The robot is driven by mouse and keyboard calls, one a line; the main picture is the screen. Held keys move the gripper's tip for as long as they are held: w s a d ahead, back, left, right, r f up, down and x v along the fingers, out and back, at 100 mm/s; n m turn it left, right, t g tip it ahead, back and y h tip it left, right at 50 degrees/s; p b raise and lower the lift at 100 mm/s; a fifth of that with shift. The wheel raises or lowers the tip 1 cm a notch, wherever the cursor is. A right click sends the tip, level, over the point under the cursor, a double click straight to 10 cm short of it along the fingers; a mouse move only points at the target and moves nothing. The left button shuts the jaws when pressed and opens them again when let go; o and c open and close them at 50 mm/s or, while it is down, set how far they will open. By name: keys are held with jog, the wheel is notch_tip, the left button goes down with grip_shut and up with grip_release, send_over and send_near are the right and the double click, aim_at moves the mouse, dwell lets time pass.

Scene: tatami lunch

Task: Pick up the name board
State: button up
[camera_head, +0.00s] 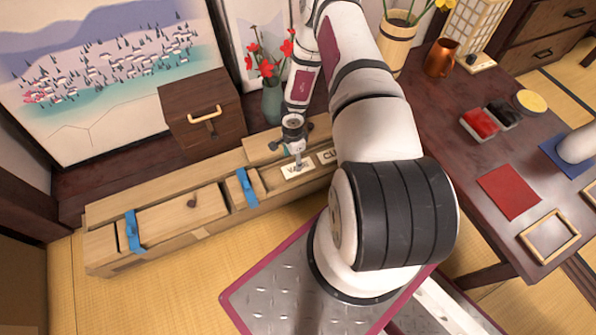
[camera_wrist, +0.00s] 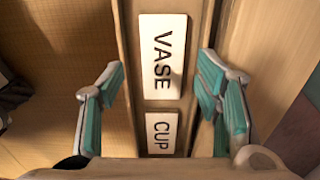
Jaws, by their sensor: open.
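Two small pale name boards lie on the long wooden box. One reads "VASE" (camera_head: 298,171) and also shows in the wrist view (camera_wrist: 162,57). The other reads "CUP" (camera_head: 327,156); in the wrist view it is below the first (camera_wrist: 161,133). My gripper (camera_head: 296,160) is over the "VASE" board in the head view, partly covering it. In the wrist view my gripper (camera_wrist: 161,84) is open, one finger on each side of the boards, with nothing between the pads held. I cannot tell the exact height above the boards. My arm hides part of the "CUP" board in the head view.
The long wooden box (camera_head: 170,215) carries blue straps (camera_head: 134,232). Behind it stand a brown drawer box (camera_head: 203,113) and a teal vase (camera_head: 272,102) with red flowers. A dark table (camera_head: 455,165) with several items is at right. Tatami (camera_head: 175,290) lies in front.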

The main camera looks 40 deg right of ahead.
aim_at(294, 169)
jog(key=shift+w+f+b, duration=0.15)
jog(key=shift+f+b, duration=1.7)
jog(key=shift+f, duration=1.65)
jog(key=shift+c, duration=0.3)
jog(key=c, duration=0.9)
